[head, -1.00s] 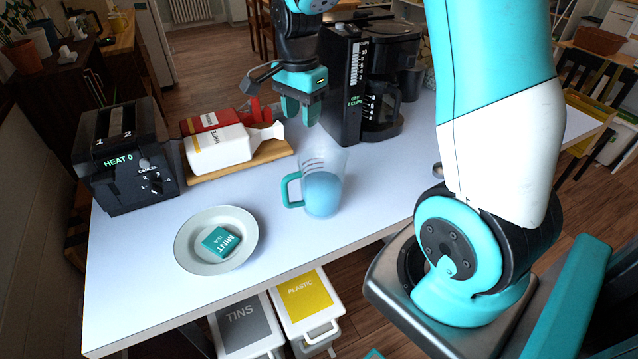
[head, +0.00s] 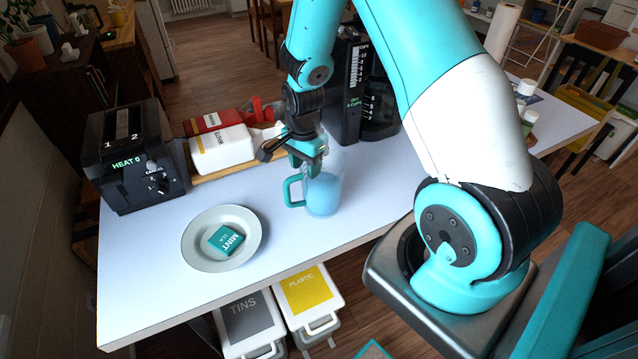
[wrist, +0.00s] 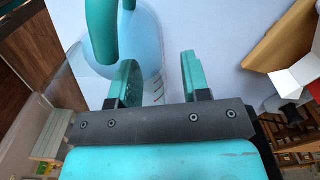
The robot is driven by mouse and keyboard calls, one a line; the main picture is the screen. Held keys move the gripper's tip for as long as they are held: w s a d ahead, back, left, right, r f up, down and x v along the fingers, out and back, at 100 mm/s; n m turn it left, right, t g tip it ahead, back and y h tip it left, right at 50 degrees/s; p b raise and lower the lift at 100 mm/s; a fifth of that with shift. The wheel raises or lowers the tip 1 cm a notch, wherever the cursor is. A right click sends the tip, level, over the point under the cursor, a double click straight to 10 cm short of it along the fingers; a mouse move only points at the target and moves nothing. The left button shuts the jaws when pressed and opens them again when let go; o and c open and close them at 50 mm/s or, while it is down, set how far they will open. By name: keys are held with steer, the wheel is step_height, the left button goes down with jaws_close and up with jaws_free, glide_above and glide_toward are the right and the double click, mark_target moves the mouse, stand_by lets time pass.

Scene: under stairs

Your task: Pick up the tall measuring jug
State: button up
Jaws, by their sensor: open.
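The tall measuring jug (head: 323,192) is clear, with pale blue contents and a teal handle on its left side, and stands upright on the white table. In the wrist view the jug (wrist: 148,50) shows beyond the fingers, with its teal handle (wrist: 101,30) at the upper left. My gripper (head: 308,168) is at the jug's upper part, in front of its rim in the head view. In the wrist view my gripper (wrist: 158,82) is open, its two teal fingers apart. One finger overlaps the jug in the picture; I cannot tell whether it touches.
A black coffee maker (head: 345,95) stands close behind the jug. Bread packs (head: 222,150) lie on a wooden board at the back left, beside a black toaster (head: 135,155). A plate (head: 195,254) with a mint tea box (head: 225,240) is front left.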

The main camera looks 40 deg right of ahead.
jaws_close()
steer(key=shift+r, duration=0.15)
stand_by(0.4)
step_height(320, 180, up, 20)
steer(key=b, duration=0.3)
stand_by(0.9)
stand_by(2.1)
